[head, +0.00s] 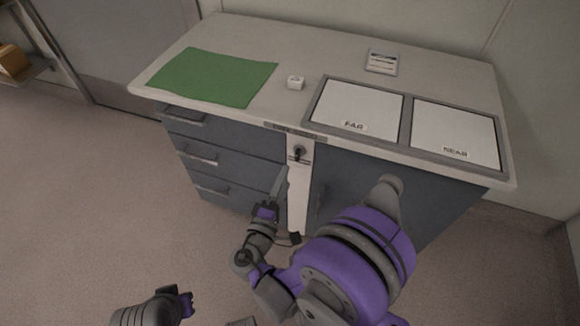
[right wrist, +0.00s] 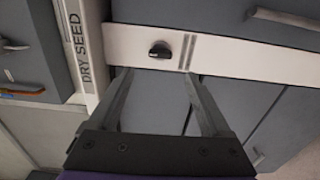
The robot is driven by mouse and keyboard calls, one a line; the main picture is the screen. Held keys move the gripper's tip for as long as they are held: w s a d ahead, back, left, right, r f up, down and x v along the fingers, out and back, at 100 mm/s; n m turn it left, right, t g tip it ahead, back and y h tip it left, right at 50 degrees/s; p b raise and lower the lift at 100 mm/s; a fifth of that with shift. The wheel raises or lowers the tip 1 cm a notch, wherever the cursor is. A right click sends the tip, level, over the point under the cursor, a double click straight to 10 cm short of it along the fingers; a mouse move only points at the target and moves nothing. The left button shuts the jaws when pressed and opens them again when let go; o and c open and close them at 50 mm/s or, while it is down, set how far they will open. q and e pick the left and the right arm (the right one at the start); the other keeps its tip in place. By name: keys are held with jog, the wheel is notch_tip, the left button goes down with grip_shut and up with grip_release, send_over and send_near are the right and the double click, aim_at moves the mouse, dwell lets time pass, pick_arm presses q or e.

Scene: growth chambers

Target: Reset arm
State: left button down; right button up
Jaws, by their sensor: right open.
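My right gripper (head: 279,184) is in front of the cabinet, below the black knob (head: 298,153) on the white vertical panel. In the right wrist view the right gripper (right wrist: 157,85) is open, its two fingers apart with nothing between them. The knob (right wrist: 160,50) lies beyond the fingertips, apart from them. A small grey and purple part of my left arm (head: 150,308) shows at the bottom left of the head view; its fingers cannot be made out.
The cabinet top holds a green mat (head: 212,77), a small white block (head: 295,82), a grey tray (head: 407,122) marked FAR and NEAR, and a small labelled card (head: 382,61). Drawers (head: 221,151) with protruding handles are left of the panel. Floor at left is clear.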

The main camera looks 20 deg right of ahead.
pick_arm(q)
jog(key=shift+r, duration=0.1)
pick_arm(e)
jog(key=shift+v, duration=1.2)
jog(key=s+d+f+m+g+y, duration=0.3)
jog(key=s+d+m+g, duration=0.35)
jog(key=d, duration=0.55)
jog(key=s+a+m+g+y, duration=0.2)
jog(key=s+m+g+y, duration=0.4)
jog(key=s, duration=0.7)
pick_arm(q)
notch_tip(320, 180, up, 25)
jog(key=w+t+p, duration=0.1)
jog(key=p, duration=2.1)
jog(key=shift+r, duration=0.2)
pick_arm(e)
notch_tip(320, 180, up, 26)
jog(key=n+t+y, duration=0.1)
jog(key=t, duration=0.2)
jog(key=shift+w+a, duration=0.45)
jog(key=shift+w, duration=0.05)
